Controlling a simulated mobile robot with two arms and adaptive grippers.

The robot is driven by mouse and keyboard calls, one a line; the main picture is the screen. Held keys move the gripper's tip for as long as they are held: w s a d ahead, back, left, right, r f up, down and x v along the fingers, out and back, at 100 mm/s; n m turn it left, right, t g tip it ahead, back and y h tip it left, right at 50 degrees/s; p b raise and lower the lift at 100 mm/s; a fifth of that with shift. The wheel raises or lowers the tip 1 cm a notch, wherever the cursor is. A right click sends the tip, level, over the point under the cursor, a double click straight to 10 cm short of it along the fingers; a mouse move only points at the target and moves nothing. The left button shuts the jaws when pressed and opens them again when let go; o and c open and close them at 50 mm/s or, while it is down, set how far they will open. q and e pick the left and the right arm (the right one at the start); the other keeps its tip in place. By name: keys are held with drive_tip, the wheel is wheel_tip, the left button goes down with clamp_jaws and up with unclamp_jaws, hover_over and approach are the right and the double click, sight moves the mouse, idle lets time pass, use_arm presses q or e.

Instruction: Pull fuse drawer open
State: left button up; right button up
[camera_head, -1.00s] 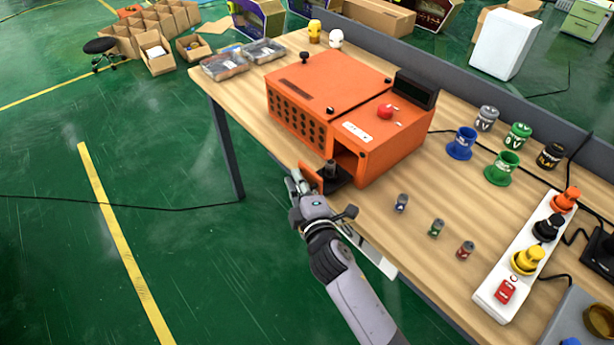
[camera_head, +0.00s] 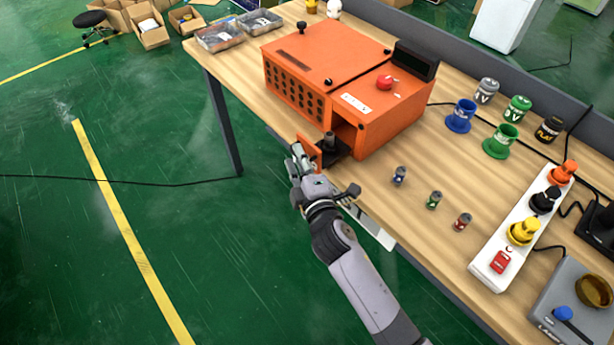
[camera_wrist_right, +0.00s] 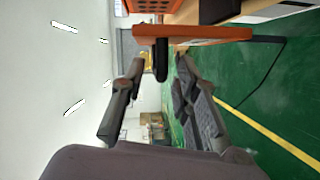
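The fuse drawer (camera_head: 331,158) sticks out from the front opening of the orange machine (camera_head: 330,75). It has an orange front panel (camera_head: 305,150), and a black upright part (camera_head: 329,142) stands on its dark base. My right gripper (camera_head: 299,157) is at the outer side of this panel. In the right wrist view the panel shows edge-on (camera_wrist_right: 205,32), with its black handle (camera_wrist_right: 161,62) between the fingertips (camera_wrist_right: 160,68). The fingers are spread, with visible gaps on both sides of the handle. My left gripper is not in view.
Small fuse-like cylinders (camera_head: 434,200) stand on the table (camera_head: 400,225) right of the drawer. A white power strip (camera_head: 520,230) and blue and green holders (camera_head: 496,146) are farther right. Open floor lies left of the table edge.

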drive_tip(key=v, duration=1)
drive_tip(key=s+d+f+m+g+h, duration=0.1)
drive_tip(key=s+d+f+m+g, duration=0.15)
drive_tip(key=f, duration=0.85)
drive_tip(key=s+d+f+m+g+h, duration=0.1)
drive_tip(key=s+d+f+m+g, duration=0.15)
drive_tip(key=f, duration=0.85)
drive_tip(key=s+d+f+m+g, duration=0.2)
drive_tip(key=s+f, duration=0.2)
drive_tip(key=f, duration=0.6)
drive_tip(key=s+d+f+m+g+h, duration=0.1)
drive_tip(key=s+d+f+m+g, duration=0.1)
drive_tip(key=s+f, duration=0.4)
drive_tip(key=s+d+f+m+g, duration=0.3)
drive_tip(key=s+d+f, duration=0.4)
drive_tip(key=s, duration=0.6)
drive_tip(key=s+d+f+m+g+h, duration=0.1)
drive_tip(key=s+d+f+m+g, duration=0.2)
drive_tip(key=s+f, duration=0.3)
drive_tip(key=s+d+m, duration=0.1)
drive_tip(key=s, duration=0.3)
drive_tip(key=shift+d+f+h, duration=0.3)
drive_tip(key=shift+f, duration=0.1)
